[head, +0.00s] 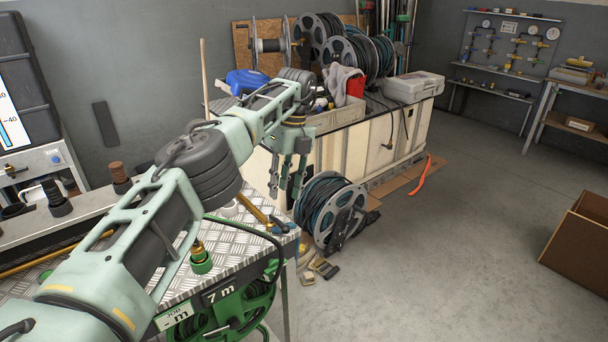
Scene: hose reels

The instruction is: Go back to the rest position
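My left arm comes in from the lower left and reaches across the metal-topped table. My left gripper (285,188) hangs fingers down near the table's far right corner. Its two fingers are apart, and I see nothing between them. A green hose reel (228,312) with a "7 m" label sits under the front edge of the diamond-plate table (225,262). A green hose end with a brass fitting (201,258) stands at the tabletop, close beside my arm. My arm hides part of the tabletop. My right gripper is not in view.
A hammer-like tool with a yellow handle (256,212) lies near the table's right corner. A large hose reel (340,218) stands on the floor beyond. A long cream cabinet (345,150) carries more reels. A cardboard box (580,240) is at right.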

